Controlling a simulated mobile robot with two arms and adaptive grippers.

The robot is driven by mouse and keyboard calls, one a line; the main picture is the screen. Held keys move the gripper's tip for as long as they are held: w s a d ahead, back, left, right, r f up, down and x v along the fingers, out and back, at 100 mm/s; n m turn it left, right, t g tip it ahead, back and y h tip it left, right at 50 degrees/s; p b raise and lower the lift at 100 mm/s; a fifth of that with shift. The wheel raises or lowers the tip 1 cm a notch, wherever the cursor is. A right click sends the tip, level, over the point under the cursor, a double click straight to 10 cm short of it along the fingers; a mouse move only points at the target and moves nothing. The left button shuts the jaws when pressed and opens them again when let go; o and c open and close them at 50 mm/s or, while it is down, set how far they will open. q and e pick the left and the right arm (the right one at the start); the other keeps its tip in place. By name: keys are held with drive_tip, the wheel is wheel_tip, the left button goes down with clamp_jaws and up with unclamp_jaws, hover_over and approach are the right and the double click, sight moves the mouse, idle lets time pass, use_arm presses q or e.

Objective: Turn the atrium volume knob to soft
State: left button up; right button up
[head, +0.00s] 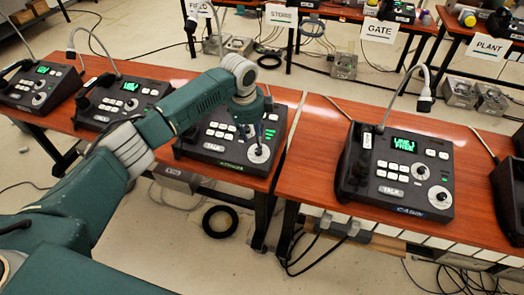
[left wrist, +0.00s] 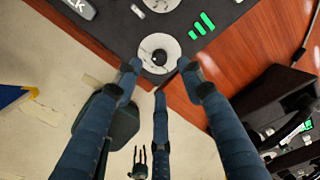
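The paging phone (head: 217,155) under my left arm has a green front label (head: 232,167), too small to read surely. Its lower white dial (head: 259,153) carries a black knob, seen clearly in the left wrist view (left wrist: 160,56). My left gripper (head: 257,138) points down over this dial. In the left wrist view its blue fingers (left wrist: 159,72) are spread, empty, with the knob just beyond the tips. I cannot tell whether they touch the panel. Green bars (left wrist: 203,24) glow beside the dial. The knob's pointer direction is unclear.
A similar phone labelled CABIN (head: 410,211) stands to the right, and two more (head: 125,101) (head: 40,86) stand to the left. Their gooseneck microphones rise above the wooden tables (head: 308,128). A gap separates the two tables just right of the dial.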

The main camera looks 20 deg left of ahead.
sight(259, 151)
use_arm(q)
drive_tip(key=x, duration=0.3)
drive_tip(key=shift+d+f, duration=0.1)
drive_tip(key=shift+f, duration=0.15)
drive_tip(key=x, duration=0.4)
drive_tip(key=shift+p, duration=0.35)
drive_tip(key=shift+c, duration=0.2)
clamp_jaws()
use_arm(e)
drive_tip(key=shift+s+r, duration=0.25)
drive_tip(key=shift+r, duration=0.2)
